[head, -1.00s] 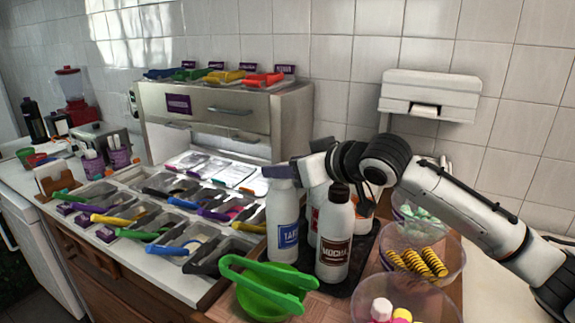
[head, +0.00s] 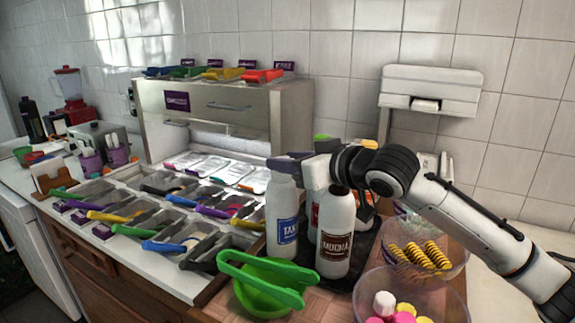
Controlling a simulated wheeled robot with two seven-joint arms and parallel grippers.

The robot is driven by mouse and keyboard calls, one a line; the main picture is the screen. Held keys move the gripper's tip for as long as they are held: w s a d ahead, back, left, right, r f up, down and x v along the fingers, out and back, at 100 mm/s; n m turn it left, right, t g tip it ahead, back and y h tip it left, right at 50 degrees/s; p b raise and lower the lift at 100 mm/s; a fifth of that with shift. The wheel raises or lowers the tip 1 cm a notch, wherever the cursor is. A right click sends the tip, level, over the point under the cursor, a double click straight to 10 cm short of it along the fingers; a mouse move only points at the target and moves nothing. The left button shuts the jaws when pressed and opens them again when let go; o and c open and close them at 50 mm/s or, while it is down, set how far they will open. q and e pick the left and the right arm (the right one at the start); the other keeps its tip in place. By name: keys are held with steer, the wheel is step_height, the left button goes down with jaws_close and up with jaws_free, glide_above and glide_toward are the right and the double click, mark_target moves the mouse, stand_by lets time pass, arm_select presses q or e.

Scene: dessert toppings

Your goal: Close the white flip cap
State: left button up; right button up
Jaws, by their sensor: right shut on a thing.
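A white bottle with a blue label (head: 282,215) stands upright at the middle front of the counter. My right gripper (head: 280,164) reaches in from the right and is shut at the top of this bottle. Its fingers cover the bottle's top, so I cannot make out the white flip cap or whether it is open or closed. My left gripper is not in view.
A white mocha bottle (head: 335,235) stands close on the right, and a red-labelled bottle (head: 314,210) is partly hidden behind it. Green tongs (head: 262,280) lie over a green bowl in front. Clear bowls of toppings stand at right; topping trays (head: 150,240) fill the left.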

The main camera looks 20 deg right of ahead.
steer(key=o, duration=1)
steer(key=b+v, duration=0.1)
steer(key=v, duration=0.9)
steer(key=shift+s+d+r, duration=0.1)
